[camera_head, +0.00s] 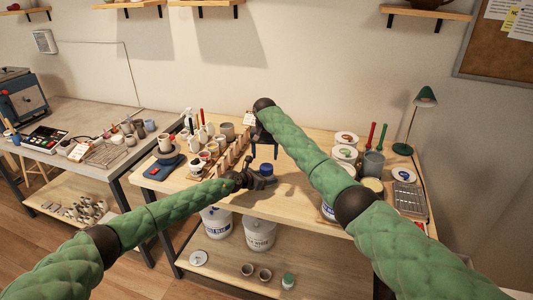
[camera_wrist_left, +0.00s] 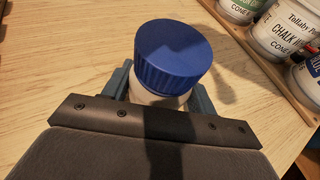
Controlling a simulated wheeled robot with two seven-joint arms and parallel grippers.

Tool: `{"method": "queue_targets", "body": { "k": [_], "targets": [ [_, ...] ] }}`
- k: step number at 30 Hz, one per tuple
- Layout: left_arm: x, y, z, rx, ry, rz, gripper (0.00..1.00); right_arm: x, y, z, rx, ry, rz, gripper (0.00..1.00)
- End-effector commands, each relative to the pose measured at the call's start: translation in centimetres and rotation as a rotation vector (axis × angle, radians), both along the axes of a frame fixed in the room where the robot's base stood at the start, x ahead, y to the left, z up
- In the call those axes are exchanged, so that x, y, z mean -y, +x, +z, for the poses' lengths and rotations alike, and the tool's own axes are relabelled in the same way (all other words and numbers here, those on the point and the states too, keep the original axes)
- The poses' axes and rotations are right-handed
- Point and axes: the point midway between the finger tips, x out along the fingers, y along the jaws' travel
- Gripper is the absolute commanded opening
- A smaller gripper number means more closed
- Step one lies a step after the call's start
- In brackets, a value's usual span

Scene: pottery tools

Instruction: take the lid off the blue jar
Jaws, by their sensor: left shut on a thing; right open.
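The blue jar shows in the left wrist view with a ribbed blue lid (camera_wrist_left: 175,48) on top and a pale body (camera_wrist_left: 152,98) below. In the head view its blue lid (camera_head: 266,169) shows near the middle of the wooden table. My left gripper (camera_head: 257,181) is shut on the jar; in the left wrist view its fingers (camera_wrist_left: 160,97) stand on both sides of the body, below the lid. My right gripper (camera_head: 265,151) is open and empty, pointing down, above and behind the jar. The lower part of the jar is mostly hidden by my left gripper.
Labelled pots (camera_head: 199,168) and a wooden rack (camera_head: 231,152) stand left of the jar. More containers (camera_head: 346,138) and a green lamp (camera_head: 426,98) are at the right, partly behind my right arm. Bare tabletop (camera_head: 300,184) lies right of the jar.

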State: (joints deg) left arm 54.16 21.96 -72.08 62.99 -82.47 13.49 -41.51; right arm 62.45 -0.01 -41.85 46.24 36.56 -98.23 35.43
Motion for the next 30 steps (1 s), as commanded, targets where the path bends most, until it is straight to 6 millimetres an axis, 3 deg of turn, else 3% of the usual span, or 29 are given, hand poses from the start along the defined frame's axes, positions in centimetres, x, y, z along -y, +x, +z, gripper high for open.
{"method": "queue_targets", "body": {
  "k": [9,15,20,30],
  "targets": [
    [0.0,0.0,0.1,0.001,-0.001,0.0,0.0,0.2,-0.1,1.7,-0.006,0.004,-0.156,0.68],
    [0.0,0.0,0.1,0.001,-0.001,0.0,0.0,0.6,-0.2,1.7,-0.013,0.001,-0.202,0.68],
    [0.0,0.0,0.1,0.001,-0.001,0.0,0.0,0.7,-0.2,0.4,-0.016,-0.001,-0.207,0.68],
    [0.0,0.0,0.1,0.001,-0.001,0.0,0.0,0.7,-0.2,-4.1,-0.014,-0.001,-0.206,0.68]
  ]
}}
